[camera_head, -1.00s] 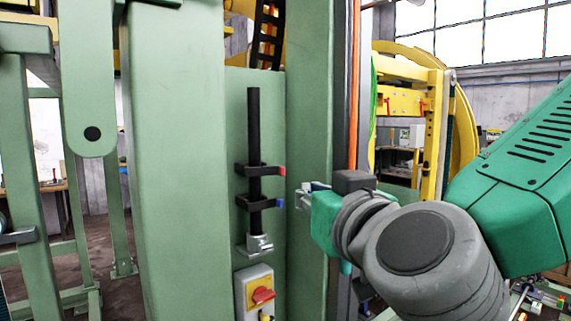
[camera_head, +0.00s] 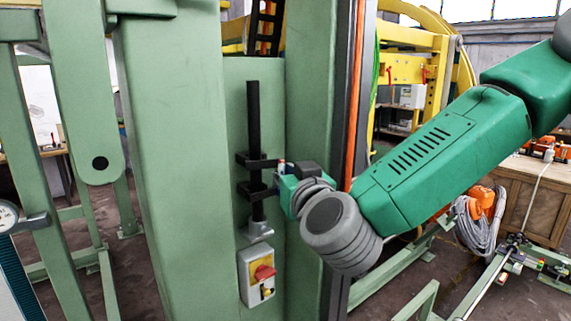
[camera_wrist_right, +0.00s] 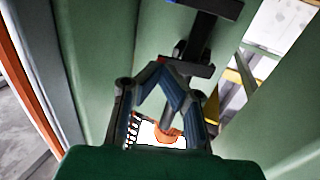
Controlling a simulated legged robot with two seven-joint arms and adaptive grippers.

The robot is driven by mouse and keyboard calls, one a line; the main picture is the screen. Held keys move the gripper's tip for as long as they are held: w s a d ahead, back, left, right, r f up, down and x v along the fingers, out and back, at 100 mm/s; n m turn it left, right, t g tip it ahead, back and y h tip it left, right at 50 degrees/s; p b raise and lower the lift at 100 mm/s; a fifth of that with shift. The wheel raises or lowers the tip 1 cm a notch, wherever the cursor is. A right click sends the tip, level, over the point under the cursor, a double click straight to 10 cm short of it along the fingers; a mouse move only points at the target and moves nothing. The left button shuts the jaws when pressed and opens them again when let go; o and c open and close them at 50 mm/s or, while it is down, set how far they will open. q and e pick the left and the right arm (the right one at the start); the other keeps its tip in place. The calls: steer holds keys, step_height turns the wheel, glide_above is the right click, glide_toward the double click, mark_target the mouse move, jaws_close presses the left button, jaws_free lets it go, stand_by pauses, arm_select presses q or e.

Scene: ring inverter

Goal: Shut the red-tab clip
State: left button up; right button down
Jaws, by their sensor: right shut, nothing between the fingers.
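A black upright bar (camera_head: 253,120) stands on the green panel and carries two black clips. The upper one is the red-tab clip (camera_head: 258,161); its tab shows only as a small reddish spot beside my gripper. The lower clip (camera_head: 256,190) had a blue tab, and my gripper hides that end. My right gripper (camera_head: 281,178) is shut and empty, right at the tab ends of the clips. In the right wrist view its fingertips (camera_wrist_right: 167,66) meet close beside a black clip arm (camera_wrist_right: 195,68); I cannot tell if they touch. My left gripper is out of view.
A yellow switch box (camera_head: 257,278) with a red knob is below the bar. Green posts (camera_head: 305,110) flank the recessed panel, with an orange strip (camera_head: 354,100) at the right. A dial gauge (camera_head: 8,216) is at the far left.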

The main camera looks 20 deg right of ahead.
steer(key=shift+w, duration=0.35)
steer(key=shift+d, duration=0.1)
steer(key=w+n+y, duration=0.1)
steer(key=y, duration=0.1)
steer(key=w+d+n+y, duration=0.1)
steer(key=y, duration=0.1)
steer(key=shift+w+d+n+g+b, duration=0.2)
steer(key=shift+w+n+g+b, duration=0.1)
steer(key=shift+w+n, duration=0.1)
